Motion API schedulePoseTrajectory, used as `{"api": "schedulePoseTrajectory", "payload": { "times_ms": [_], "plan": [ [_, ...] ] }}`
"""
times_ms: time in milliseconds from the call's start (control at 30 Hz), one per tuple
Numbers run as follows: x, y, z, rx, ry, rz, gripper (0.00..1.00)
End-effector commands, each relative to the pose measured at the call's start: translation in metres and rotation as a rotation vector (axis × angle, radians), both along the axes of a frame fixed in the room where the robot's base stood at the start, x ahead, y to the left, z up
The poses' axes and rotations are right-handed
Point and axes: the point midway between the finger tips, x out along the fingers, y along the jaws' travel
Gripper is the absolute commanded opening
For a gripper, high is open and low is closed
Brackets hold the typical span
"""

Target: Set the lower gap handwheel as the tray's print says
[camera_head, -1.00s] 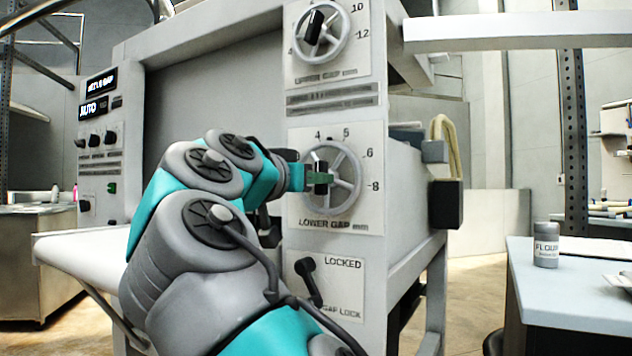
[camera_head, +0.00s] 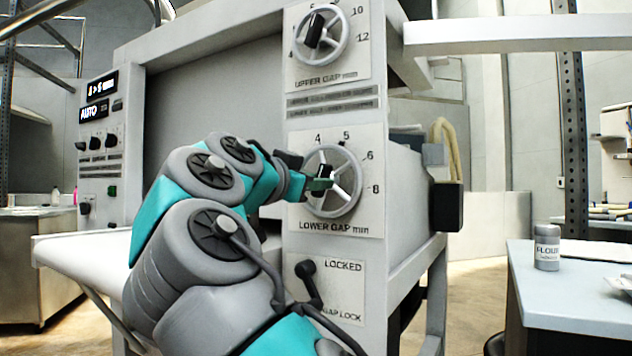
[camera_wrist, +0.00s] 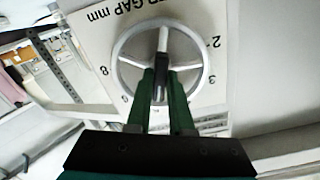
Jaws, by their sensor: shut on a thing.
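The lower gap handwheel (camera_head: 360,190) is a grey spoked wheel with a dark central bar, on a white plate printed with 4, 5, 6 and 8. My gripper (camera_head: 320,184) reaches it from the left, with its green fingers shut on the dark bar at the hub. The wrist view shows the fingers (camera_wrist: 162,88) on both sides of the bar, inside the wheel rim (camera_wrist: 118,72). The bar leans slightly right of upright in the head view; the fingers partly hide it, so its exact setting cannot be read. The tray's print is not readable in these frames.
The upper gap handwheel (camera_head: 342,36) is above. A control panel with a lit display (camera_head: 101,88) is at left. A flour tin (camera_head: 547,248) stands on the right table.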

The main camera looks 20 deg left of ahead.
Motion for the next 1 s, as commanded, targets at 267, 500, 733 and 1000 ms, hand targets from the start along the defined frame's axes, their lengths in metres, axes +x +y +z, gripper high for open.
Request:
{"api": "schedulePoseTrajectory", "payload": {
  "times_ms": [267, 500, 733, 1000],
  "plan": [
    [0.0, 0.0, 0.0, -0.001, 0.0, 0.0, 0.36],
    [0.0, 0.0, 0.0, -0.001, 0.0, 0.0, 0.5],
    [-0.003, 0.001, 0.0, -0.001, -0.001, 0.001, 0.5],
    [-0.035, 0.009, 0.0, -0.002, -0.002, 0.001, 0.5]
  ]
}}
